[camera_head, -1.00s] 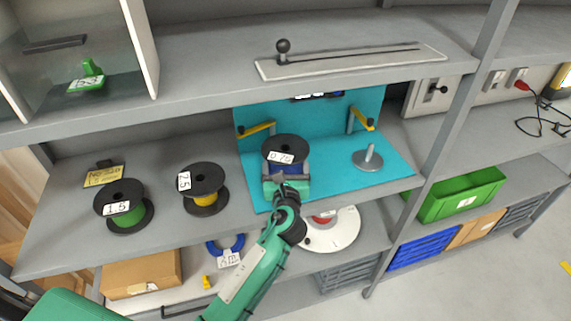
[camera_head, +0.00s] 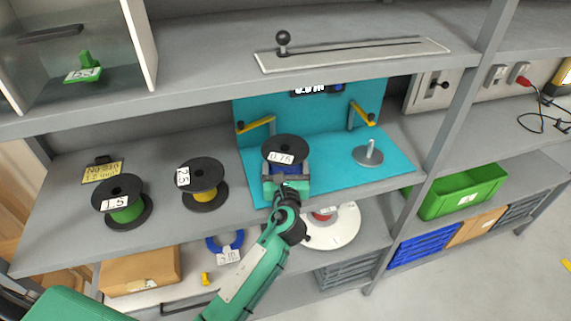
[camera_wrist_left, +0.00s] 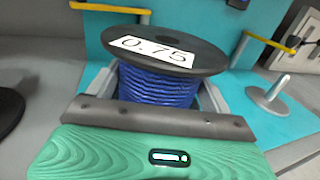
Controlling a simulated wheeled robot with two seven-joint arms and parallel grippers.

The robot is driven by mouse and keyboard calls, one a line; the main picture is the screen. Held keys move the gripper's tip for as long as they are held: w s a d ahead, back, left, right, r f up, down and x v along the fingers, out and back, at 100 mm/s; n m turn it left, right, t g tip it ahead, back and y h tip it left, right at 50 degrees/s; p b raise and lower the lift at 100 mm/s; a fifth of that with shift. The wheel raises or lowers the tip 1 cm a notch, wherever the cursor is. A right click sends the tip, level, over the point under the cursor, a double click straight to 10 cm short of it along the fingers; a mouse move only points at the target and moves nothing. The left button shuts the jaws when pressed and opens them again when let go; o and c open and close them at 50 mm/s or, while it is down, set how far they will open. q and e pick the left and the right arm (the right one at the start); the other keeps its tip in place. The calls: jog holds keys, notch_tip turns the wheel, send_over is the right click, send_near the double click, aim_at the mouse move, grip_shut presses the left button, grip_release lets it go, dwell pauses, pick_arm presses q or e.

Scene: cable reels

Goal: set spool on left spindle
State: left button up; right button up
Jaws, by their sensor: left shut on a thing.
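The spool (camera_head: 287,150) has black flanges, blue cable and a label reading 0.75. My left gripper (camera_head: 287,178) is shut on it, with a finger on each side of the blue winding, as the left wrist view (camera_wrist_left: 158,82) also shows. The spool stands upright over the left part of the turquoise stand (camera_head: 330,188). The left spindle is hidden, and I cannot tell whether the spool is around it or resting on the base. The right spindle (camera_head: 370,150) is a bare grey peg on a round disc. My right gripper is not in view.
A spool with yellow cable (camera_head: 203,185) and one with green cable (camera_head: 122,202) stand to the left on the shelf. Yellow-tipped arms (camera_head: 256,125) stick out from posts behind the spool. An upper shelf (camera_head: 210,62) overhangs the back.

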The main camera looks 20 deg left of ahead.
pick_arm(q)
jog(key=shift+f, duration=0.3)
jog(key=o, duration=1.7)
jog(key=shift+f, duration=0.1)
jog(key=shift+s, duration=0.1)
jog(key=shift+p+v, duration=0.5)
jog(key=shift+v, duration=1.8)
jog(key=shift+p+v, duration=0.35)
jog(key=shift+v, duration=1.8)
